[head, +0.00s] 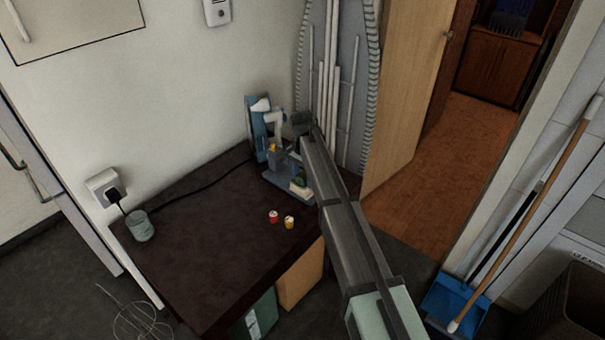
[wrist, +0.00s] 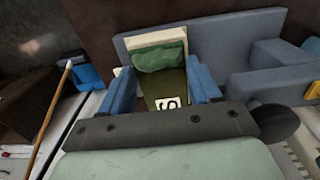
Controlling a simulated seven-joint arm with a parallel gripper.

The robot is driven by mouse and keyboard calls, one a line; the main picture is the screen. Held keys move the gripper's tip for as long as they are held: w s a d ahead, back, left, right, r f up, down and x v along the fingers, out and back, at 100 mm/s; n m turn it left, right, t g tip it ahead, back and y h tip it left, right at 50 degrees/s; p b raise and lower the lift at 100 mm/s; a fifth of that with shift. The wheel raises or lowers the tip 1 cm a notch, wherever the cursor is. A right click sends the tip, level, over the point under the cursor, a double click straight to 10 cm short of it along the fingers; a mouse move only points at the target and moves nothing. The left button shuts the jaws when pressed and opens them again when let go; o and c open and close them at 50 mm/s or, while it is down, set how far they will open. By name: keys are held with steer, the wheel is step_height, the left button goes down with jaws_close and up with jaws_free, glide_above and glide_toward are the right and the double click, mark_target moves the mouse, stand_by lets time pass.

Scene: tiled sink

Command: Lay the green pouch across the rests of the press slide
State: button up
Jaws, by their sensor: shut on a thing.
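In the wrist view, my gripper (wrist: 163,66) has its two blue fingers on either side of the green pouch (wrist: 158,57) and is shut on it. The pouch is a soft, wrinkled green bulge lying against a cream block (wrist: 170,34). Below it, between the fingers, is an olive surface with a white label (wrist: 167,103). I cannot tell whether this belongs to the pouch or to the slide. The cream block sits against the blue-grey press base (wrist: 215,35). In the head view, the press (head: 262,125) stands at the table's back, partly hidden by my arm.
A cable runs along the back. An ironing board (head: 340,60) leans behind. The table's middle is clear.

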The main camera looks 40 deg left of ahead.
steer(key=shift+f, duration=0.4)
steer(key=o, duration=1.2)
